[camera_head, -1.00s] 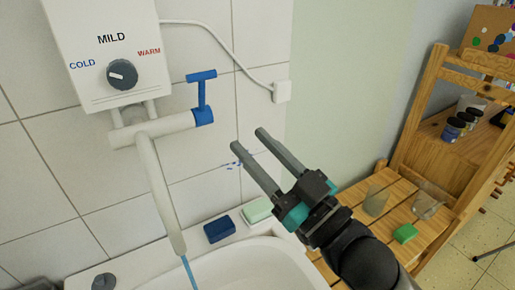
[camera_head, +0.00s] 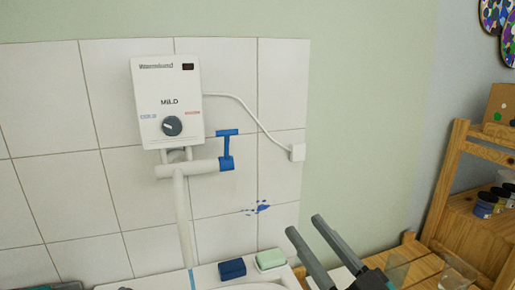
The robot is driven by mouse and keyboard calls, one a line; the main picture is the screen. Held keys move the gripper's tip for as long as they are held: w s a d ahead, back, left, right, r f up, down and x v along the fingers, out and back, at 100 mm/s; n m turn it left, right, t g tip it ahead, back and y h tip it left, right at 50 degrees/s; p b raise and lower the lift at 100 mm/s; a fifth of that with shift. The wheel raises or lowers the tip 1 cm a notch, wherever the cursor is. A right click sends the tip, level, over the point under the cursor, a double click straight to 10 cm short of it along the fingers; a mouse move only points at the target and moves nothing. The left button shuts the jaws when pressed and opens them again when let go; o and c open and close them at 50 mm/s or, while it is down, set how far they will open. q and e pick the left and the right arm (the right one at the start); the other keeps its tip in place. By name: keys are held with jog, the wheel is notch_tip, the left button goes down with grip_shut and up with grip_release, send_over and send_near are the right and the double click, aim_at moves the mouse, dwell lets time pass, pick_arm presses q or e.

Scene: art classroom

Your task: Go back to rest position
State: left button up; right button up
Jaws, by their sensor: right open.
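My right gripper (camera_head: 324,248) is at the lower right of the head view, in front of the tiled wall and right of the sink. Its two grey fingers are apart with nothing between them. A thin blue stream (camera_head: 192,280) shows under the spout.
A white water heater (camera_head: 167,100) with a dial hangs above the faucet. A dark blue block (camera_head: 232,269) and a pale green soap (camera_head: 270,260) lie on the sink's back rim. A wooden shelf (camera_head: 470,235) and glasses (camera_head: 397,270) are at the right.

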jog(key=d+f+m+g+h, duration=0.2)
jog(key=f+g+h, duration=0.15)
jog(key=f, duration=0.55)
jog(key=d+f+m+g+h, duration=0.2)
jog(key=d+f+h, duration=0.15)
jog(key=f, duration=0.45)
jog(key=s+d+f+g+h, duration=0.25)
jog(key=s+f+g, duration=0.65)
jog(key=s+f, duration=0.55)
jog(key=s+f+g+b, duration=0.1)
jog(key=s+f, duration=0.1)
jog(key=f, duration=1)
jog(key=s+f+g, duration=0.1)
jog(key=s+f, duration=0.2)
jog(key=f, duration=0.9)
pick_arm(q)
jog(key=shift+w+a+f+b, duration=0.25)
jog(key=shift+w+f, duration=0.25)
jog(key=shift+w, duration=0.1)
jog(key=shift+w+a+f+b, duration=0.2)
jog(key=shift+w+f, duration=0.25)
jog(key=shift+w, duration=0.15)
pick_arm(e)
jog(key=s+d+f+g, duration=0.1)
jog(key=s+d+f, duration=0.1)
jog(key=s+f, duration=1)
jog(key=shift+s+d+f+h, duration=0.15)
jog(key=shift+s+f+h, duration=0.3)
jog(key=shift+s, duration=0.8)
